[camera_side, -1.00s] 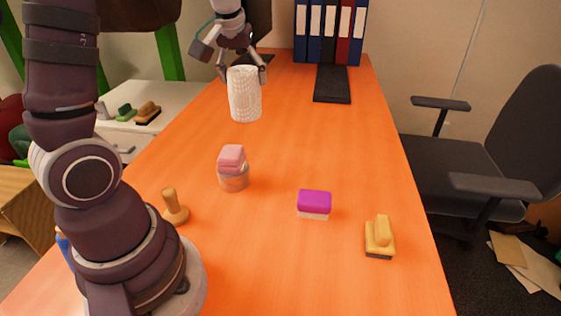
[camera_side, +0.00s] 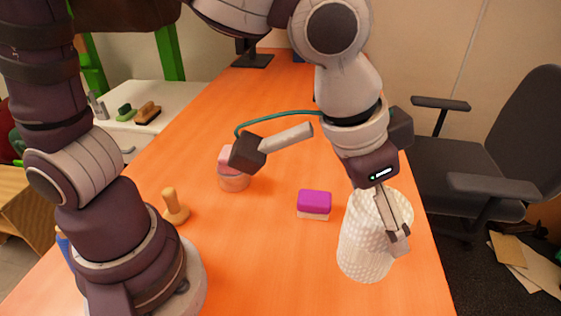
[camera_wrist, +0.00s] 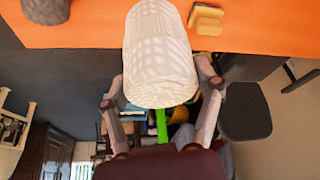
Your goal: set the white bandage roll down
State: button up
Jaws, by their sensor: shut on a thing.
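The white bandage roll (camera_side: 362,245), a pale textured cylinder, is held in my gripper (camera_side: 392,228) at the right of the side view, slightly tilted. One finger lies against the roll's near right side; the other is hidden. In the wrist view the roll (camera_wrist: 158,50) sits between both fingers of my gripper (camera_wrist: 160,88), one on each side. The side view does not show clearly how far its lower end is from the orange table (camera_side: 275,275).
A purple-and-white block (camera_side: 314,204) lies left of the roll. A pink-topped round container (camera_side: 234,178) and a wooden-handled stamp (camera_side: 174,207) stand farther left. A yellow-handled block (camera_wrist: 206,18) shows near the roll in the wrist view. The table's front middle is clear.

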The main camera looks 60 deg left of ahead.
aim_at(342, 250)
notch_tip(342, 250, down, 12)
jog(key=shift+f, duration=0.15)
dwell(0.3)
jog(key=o, duration=1.2)
jog(key=shift+f, duration=0.1)
jog(key=v, duration=1.2)
jog(key=shift+w, duration=0.1)
jog(key=s+a+r+n+y, duration=0.1)
jog(key=a+r+n, duration=0.1)
jog(key=a, duration=0.6)
jog(key=s+a+r+n+t, duration=0.1)
jog(key=a+n, duration=0.1)
jog(key=a, duration=0.6)
jog(key=shift+a+r+n+y, duration=0.3)
jog(key=shift+r+y, duration=0.1)
